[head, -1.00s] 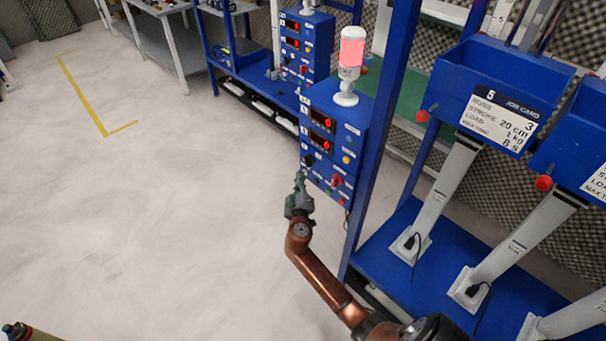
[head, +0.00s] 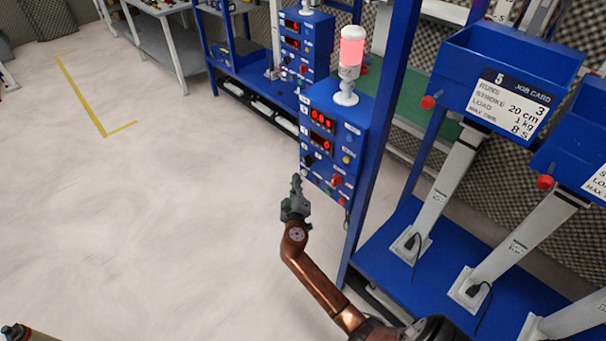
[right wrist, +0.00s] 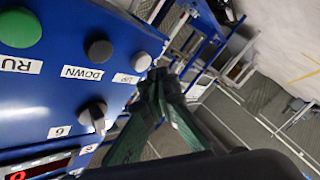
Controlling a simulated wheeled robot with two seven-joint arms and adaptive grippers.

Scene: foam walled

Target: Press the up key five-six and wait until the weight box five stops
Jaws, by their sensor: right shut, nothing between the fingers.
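Weight box five (head: 462,85) is a blue open box with a job card numbered 5, on a white column at the right of the head view. The blue control panel (head: 312,165) stands left of it, with lit red displays. In the right wrist view the up key (right wrist: 142,62) is a pale round button above its UP label. My right gripper (head: 296,183) is shut and empty, just in front of the panel's lower left; its fingertips (right wrist: 160,85) appear close beside the up key. Contact cannot be told.
A dark DOWN button (right wrist: 100,51), a green RUN button (right wrist: 20,28) and a selector knob (right wrist: 93,115) are near the up key. A lit red lamp (head: 352,48) tops the panel. A blue post (head: 385,110) stands right of it. Open floor (head: 150,220) lies left.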

